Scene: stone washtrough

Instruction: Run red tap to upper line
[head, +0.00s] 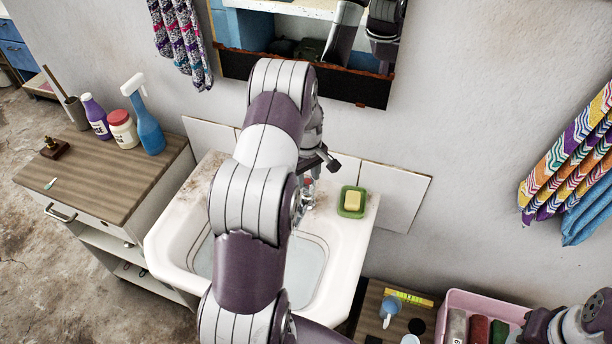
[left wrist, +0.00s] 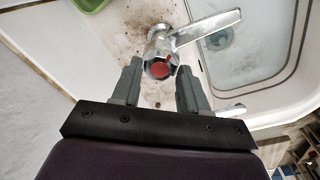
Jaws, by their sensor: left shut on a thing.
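The red tap (left wrist: 160,69) has a red cap on a chrome body, with a chrome lever or spout reaching right over the basin. My left gripper (left wrist: 158,80) has one finger on each side of the red-capped part and is shut on it. In the head view the tap (head: 309,182) shows at the back of the white washtrough (head: 165,240), and my left arm covers much of the basin. The basin floor and drain (left wrist: 220,38) show in the left wrist view, with faint lines along the walls. I cannot tell the water level.
A green dish (head: 343,207) with yellow soap sits right of the tap. Bottles, including a blue spray bottle (head: 148,130), stand on the left cabinet (head: 100,185). A mirror (head: 245,62) hangs behind. A pink crate (head: 490,297) is at lower right.

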